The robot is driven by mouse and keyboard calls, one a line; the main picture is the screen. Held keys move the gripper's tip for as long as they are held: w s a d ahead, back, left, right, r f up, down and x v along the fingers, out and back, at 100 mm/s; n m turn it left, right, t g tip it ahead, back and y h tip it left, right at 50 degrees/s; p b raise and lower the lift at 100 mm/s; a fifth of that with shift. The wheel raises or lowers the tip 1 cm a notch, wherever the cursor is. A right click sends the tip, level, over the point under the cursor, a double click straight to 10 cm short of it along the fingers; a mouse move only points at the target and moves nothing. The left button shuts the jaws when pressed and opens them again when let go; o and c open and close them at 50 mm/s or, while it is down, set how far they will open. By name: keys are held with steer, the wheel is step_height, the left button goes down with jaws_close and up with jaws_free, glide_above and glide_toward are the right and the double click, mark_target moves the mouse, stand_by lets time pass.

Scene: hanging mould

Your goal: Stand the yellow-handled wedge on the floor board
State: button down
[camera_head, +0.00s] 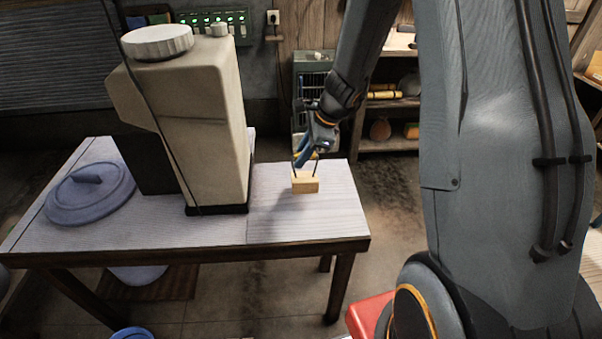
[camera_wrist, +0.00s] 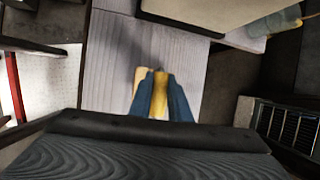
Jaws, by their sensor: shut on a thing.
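The wedge (camera_head: 305,184) is a small pale wooden block with a yellow handle. It is at the right part of the table top in the head view; I cannot tell whether it touches the table. My gripper (camera_head: 305,163) is above it, pointing down, with its blue fingers shut on the yellow handle. In the wrist view the yellow handle (camera_wrist: 159,98) lies between the two fingers (camera_wrist: 160,97), and part of the pale block (camera_wrist: 141,76) shows behind. I cannot make out the floor board for certain; a brown slatted piece (camera_head: 150,284) lies on the floor under the table.
A tall beige machine (camera_head: 200,120) with a white lid stands on the table (camera_head: 300,226), left of my gripper. A blue round lid (camera_head: 90,192) lies at the table's left. A red box (camera_head: 370,315) is on the floor, front right. Shelves (camera_head: 390,120) stand behind.

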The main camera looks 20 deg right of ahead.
mark_target(297, 177)
steer(key=shift+f, duration=2.75)
steer(key=c, duration=1.7)
jaws_free()
steer(key=shift+o, duration=0.2)
